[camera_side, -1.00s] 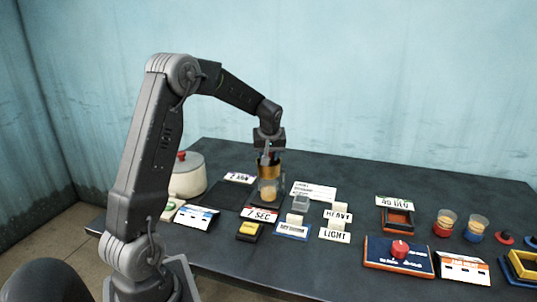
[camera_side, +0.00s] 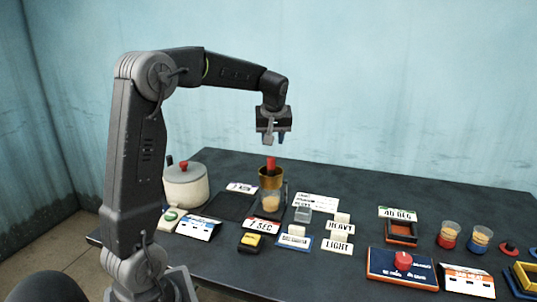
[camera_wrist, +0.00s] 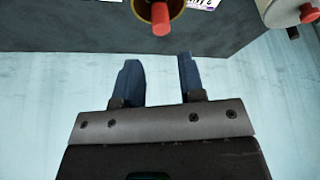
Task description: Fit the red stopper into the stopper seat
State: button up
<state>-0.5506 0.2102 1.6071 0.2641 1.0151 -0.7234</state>
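The red stopper (camera_side: 271,163) stands upright in the top of a brass-coloured cup or funnel (camera_side: 271,178), its red top showing above the rim. This cup sits on a clear glass vessel (camera_side: 271,203) with amber contents. In the wrist view the red stopper (camera_wrist: 161,18) shows inside the brass rim (camera_wrist: 177,8) at the top edge. How deep the stopper sits is hidden by the cup. My gripper (camera_side: 273,138) hangs above the stopper, apart from it. In the wrist view its two blue fingers (camera_wrist: 160,75) are spread with nothing between them.
A cream pot (camera_side: 186,187) with a red knob stands to the left. Small weights and labels such as HEAVY (camera_side: 341,225) lie to the right. A blue panel with a red knob (camera_side: 403,260) and two small cups (camera_side: 449,235) are further right. The air around my gripper is clear.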

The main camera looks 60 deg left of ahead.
jog(key=s+d+r+m+t+h, duration=0.1)
jog(key=s+d+r+m, duration=0.15)
jog(key=d, duration=0.55)
jog(key=s+d+r+m+t, duration=0.1)
jog(key=s+d+m, duration=0.25)
jog(key=d, duration=0.35)
jog(key=s+d+f+m+t+h, duration=0.1)
jog(key=s+d+f+m, duration=0.1)
jog(key=s+d, duration=0.4)
jog(key=s+d+f+m+h, duration=0.2)
jog(key=s+d+m, duration=0.3)
jog(key=s+d, duration=0.2)
jog(key=shift+s+d+f+t, duration=0.15)
jog(key=shift+s+f+t, duration=0.1)
jog(key=shift+f+t, duration=0.15)
